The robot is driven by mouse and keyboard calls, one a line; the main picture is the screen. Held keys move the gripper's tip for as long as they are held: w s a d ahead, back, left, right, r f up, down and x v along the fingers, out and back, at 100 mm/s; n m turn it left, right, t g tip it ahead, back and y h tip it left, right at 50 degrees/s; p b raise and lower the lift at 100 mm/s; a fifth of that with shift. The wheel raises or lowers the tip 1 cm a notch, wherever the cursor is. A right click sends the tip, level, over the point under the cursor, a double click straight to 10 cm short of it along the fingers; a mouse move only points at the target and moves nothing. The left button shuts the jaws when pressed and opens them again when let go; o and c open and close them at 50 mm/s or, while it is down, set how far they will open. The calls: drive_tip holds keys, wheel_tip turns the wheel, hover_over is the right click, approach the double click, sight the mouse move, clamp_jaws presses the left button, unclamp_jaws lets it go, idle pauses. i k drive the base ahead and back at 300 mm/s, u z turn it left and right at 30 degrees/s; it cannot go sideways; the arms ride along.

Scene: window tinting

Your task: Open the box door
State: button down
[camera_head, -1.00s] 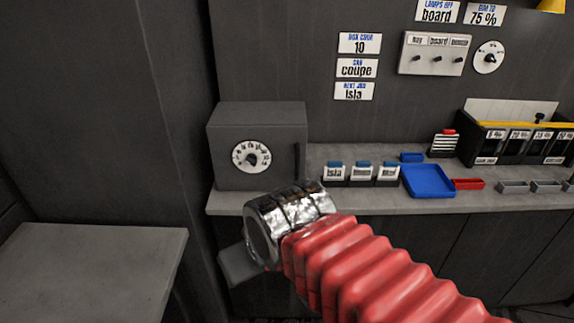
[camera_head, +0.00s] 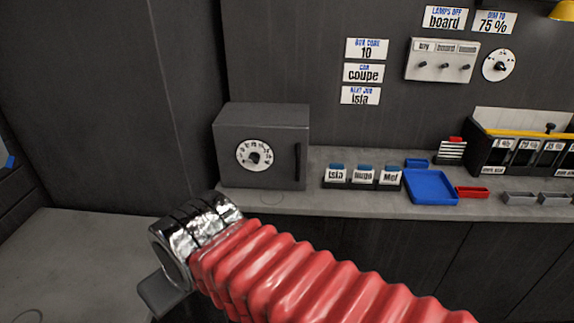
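The box (camera_head: 230,158) is a dark grey safe-like block at the left end of the counter. Its front door is shut, with a round white dial (camera_head: 254,155) and a dark vertical handle (camera_head: 298,162) at the right edge. My gripper (camera_head: 162,292) is at the lower left, in front of and below the box, apart from it. Only a grey part of it shows past the silver wrist and red sleeve of my arm. Its fingers cannot be made out, so whether it is open or shut is unclear.
The counter (camera_head: 380,207) holds labelled holders (camera_head: 363,176), a blue tray (camera_head: 431,187) and a red tray (camera_head: 472,192) right of the box. Wall signs include "BOX CODE 10" (camera_head: 366,49). A lower grey surface (camera_head: 75,260) lies at the left. Counter space before the box is clear.

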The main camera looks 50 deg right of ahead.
sight(282, 151)
drive_tip(key=u, duration=1.2)
drive_tip(key=k, duration=1.15)
drive_tip(key=z, duration=1.3)
drive_tip(key=i, duration=0.35)
drive_tip(key=u, duration=0.05)
